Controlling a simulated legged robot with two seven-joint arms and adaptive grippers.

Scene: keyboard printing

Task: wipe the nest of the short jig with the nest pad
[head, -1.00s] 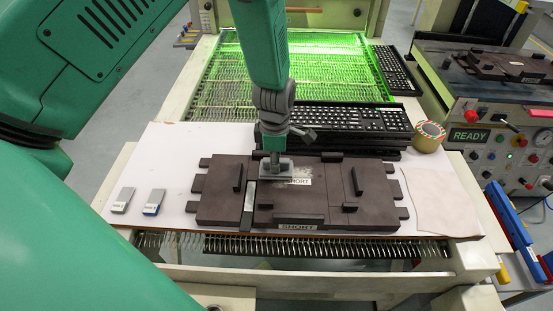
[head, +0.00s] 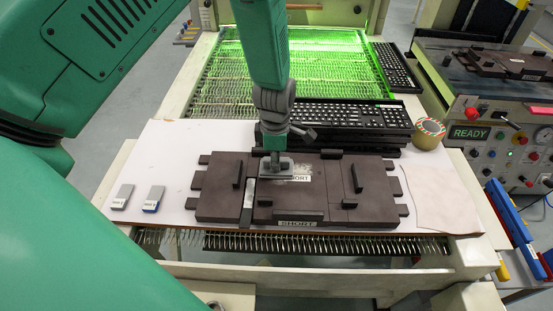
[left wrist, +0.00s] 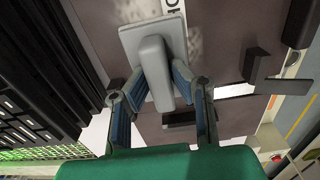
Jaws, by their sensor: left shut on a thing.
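The short jig (head: 340,200) is a dark brown plate with raised blocks and SHORT labels, lying on the white board. The nest pad (head: 277,174) is a grey block with a flat base and a grip on top. My left gripper (head: 274,158) is shut on that grip, and the pad is at the upper middle of the jig, over or on its nest. In the left wrist view the gripper (left wrist: 160,85) holds the grip of the pad (left wrist: 155,40), beside a pale smudged patch (left wrist: 205,15) and a partly covered label. My right gripper is not in view.
Stacked black keyboards (head: 345,117) stand just behind the jig. A tape roll (head: 429,132) sits to their right. Two small grey tools (head: 153,199) lie at left, and a pale cloth or sheet (head: 440,195) lies at right. A control panel (head: 500,140) reads READY.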

